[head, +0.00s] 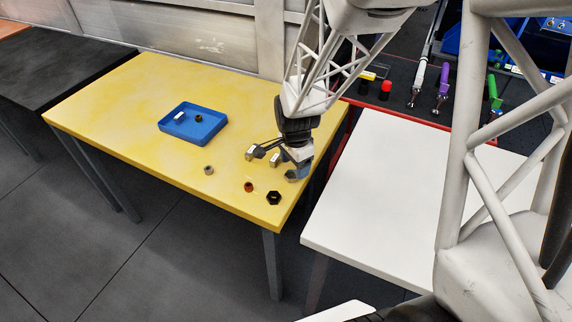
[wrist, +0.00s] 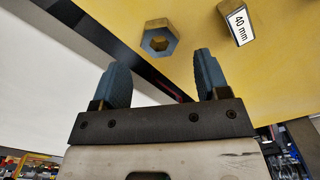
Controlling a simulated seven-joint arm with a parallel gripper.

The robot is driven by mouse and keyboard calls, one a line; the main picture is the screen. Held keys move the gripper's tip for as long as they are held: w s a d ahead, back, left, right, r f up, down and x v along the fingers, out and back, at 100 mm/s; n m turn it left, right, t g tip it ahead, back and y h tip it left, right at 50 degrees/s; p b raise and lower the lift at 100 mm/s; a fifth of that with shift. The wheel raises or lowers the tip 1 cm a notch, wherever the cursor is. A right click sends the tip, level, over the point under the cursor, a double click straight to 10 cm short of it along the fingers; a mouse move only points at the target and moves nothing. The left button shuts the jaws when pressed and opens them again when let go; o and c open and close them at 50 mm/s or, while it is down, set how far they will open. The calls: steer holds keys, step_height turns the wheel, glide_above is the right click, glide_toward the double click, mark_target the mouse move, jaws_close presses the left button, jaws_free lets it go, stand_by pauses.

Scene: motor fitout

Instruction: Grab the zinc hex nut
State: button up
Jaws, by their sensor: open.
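A hex nut (wrist: 159,40) with a grey-blue face, a round hole and brownish sides shows in the wrist view. It lies on the yellow table near its edge, ahead of the gap between my fingertips and apart from them. My gripper (wrist: 162,76) is open, with nothing between its blue-grey fingers. In the head view my gripper (head: 297,168) is low over the table's right end. There I cannot clearly tell the nut from the fingers.
A block labelled 40 mm (wrist: 238,24) lies close to the nut. The yellow table (head: 110,110) also bears a blue tray (head: 177,132), a small grey part (head: 208,170), a red part (head: 248,187) and a black hex nut (head: 274,198). A white table (head: 385,210) stands right.

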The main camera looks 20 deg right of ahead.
mark_target(294, 172)
steer(key=shift+f, duration=1.65)
steer(key=c, duration=1.1)
steer(key=shift+o, duration=0.2)
steer(key=shift+r, duration=0.1)
steer(key=shift+r, duration=0.75)
step_height(294, 172, up, 2)
steer(key=shift+r, duration=0.1)
steer(key=s, duration=1)
steer(key=s+a+r, duration=0.1)
steer(key=s, duration=0.5)
steer(key=shift+a, duration=0.1)
